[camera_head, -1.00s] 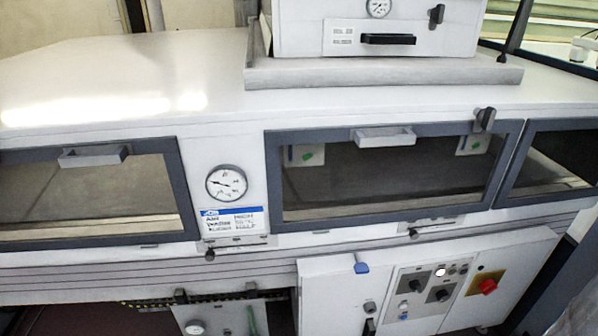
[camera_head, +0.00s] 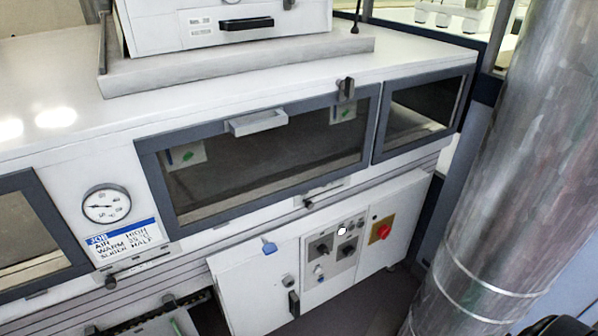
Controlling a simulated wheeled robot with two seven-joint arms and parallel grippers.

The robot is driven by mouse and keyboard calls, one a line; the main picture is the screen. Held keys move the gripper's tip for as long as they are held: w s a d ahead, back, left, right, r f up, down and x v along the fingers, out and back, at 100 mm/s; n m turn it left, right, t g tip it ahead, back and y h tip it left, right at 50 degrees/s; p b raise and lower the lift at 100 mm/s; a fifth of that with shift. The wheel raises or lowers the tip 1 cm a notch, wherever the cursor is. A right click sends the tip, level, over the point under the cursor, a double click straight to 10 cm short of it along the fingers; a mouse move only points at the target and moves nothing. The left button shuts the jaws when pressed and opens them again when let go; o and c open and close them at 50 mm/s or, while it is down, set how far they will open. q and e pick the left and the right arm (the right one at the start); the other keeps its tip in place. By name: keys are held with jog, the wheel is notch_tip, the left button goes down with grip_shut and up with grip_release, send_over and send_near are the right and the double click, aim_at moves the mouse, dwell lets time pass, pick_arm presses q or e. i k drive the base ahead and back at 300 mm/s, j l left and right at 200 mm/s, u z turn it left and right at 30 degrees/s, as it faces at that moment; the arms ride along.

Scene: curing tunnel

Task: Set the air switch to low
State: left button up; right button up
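A grey switch panel (camera_head: 334,249) sits on the white control cabinet (camera_head: 245,292) at the lower middle. It carries two black rotary knobs, a left one (camera_head: 322,248) and a right one (camera_head: 346,250), plus a white lamp and small buttons. Which knob is the air switch, and its setting, I cannot read. A job card (camera_head: 124,243) under the round gauge (camera_head: 106,204) reads AIR HIGH, WARM with an unclear value, and SLIDER HALF.
A red knob on a yellow plate (camera_head: 382,230) is right of the panel. A large metal duct (camera_head: 500,200) rises at the right. Dark floor (camera_head: 375,295) lies before the cabinet.

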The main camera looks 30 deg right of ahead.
aim_at(323, 249)
jog(key=z, duration=1.15)
